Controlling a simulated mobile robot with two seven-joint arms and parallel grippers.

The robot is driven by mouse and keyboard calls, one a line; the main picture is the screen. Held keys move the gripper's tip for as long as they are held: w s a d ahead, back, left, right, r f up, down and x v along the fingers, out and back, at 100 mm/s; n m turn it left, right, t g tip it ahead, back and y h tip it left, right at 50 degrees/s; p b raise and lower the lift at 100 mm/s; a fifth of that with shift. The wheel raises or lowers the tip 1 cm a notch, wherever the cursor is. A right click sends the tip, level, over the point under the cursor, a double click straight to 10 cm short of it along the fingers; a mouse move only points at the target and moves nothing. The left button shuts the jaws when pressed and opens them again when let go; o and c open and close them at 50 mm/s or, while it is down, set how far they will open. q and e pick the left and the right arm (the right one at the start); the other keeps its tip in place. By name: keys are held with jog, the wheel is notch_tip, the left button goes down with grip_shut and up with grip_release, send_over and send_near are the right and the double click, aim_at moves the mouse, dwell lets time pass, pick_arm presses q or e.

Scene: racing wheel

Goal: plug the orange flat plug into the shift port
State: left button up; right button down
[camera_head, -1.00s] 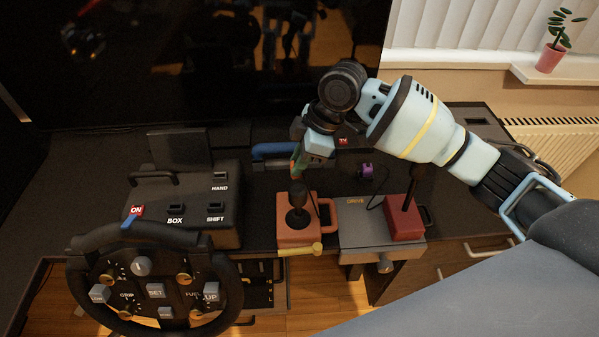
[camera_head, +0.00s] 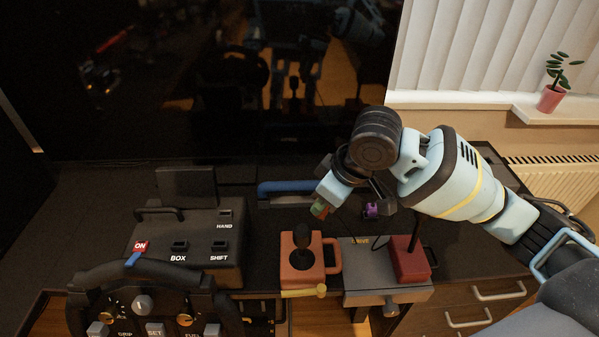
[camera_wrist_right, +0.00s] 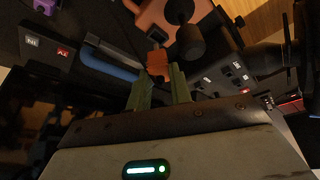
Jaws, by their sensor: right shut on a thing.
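The orange flat plug (camera_wrist_right: 157,62) shows in the right wrist view between the green fingertips of my right gripper (camera_wrist_right: 160,85), which is shut on it. In the head view my right gripper (camera_head: 320,209) is raised behind the orange shifter (camera_head: 303,258), right of the port box; the plug is hard to make out there. The shift port (camera_head: 219,245) is a dark slot above the SHIFT label on the black box (camera_head: 200,268), and nothing shows in it. The plug is apart from the port. My left gripper is not in view.
The BOX port (camera_head: 180,245) and HAND port (camera_head: 225,213) are on the same box. A steering wheel (camera_head: 150,275) stands in front. A grey DRIVE unit (camera_head: 370,286) with a red block (camera_head: 410,265) is right of the shifter. A blue bar (camera_head: 285,188) and purple piece (camera_head: 371,210) lie behind.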

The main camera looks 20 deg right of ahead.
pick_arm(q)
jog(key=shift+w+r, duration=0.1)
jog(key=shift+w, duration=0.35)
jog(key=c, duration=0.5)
pick_arm(e)
jog(key=s+d+m+h, duration=0.1)
jog(key=m, duration=0.1)
jog(key=s+d+r+m+h, duration=0.1)
jog(key=s+m, duration=0.1)
jog(key=m, duration=0.1)
jog(key=s+d+m+t, duration=0.1)
jog(key=m, duration=0.2)
jog(key=shift+s+r+h, duration=0.15)
jog(key=shift+s+h, duration=0.05)
jog(key=shift+h, duration=0.2)
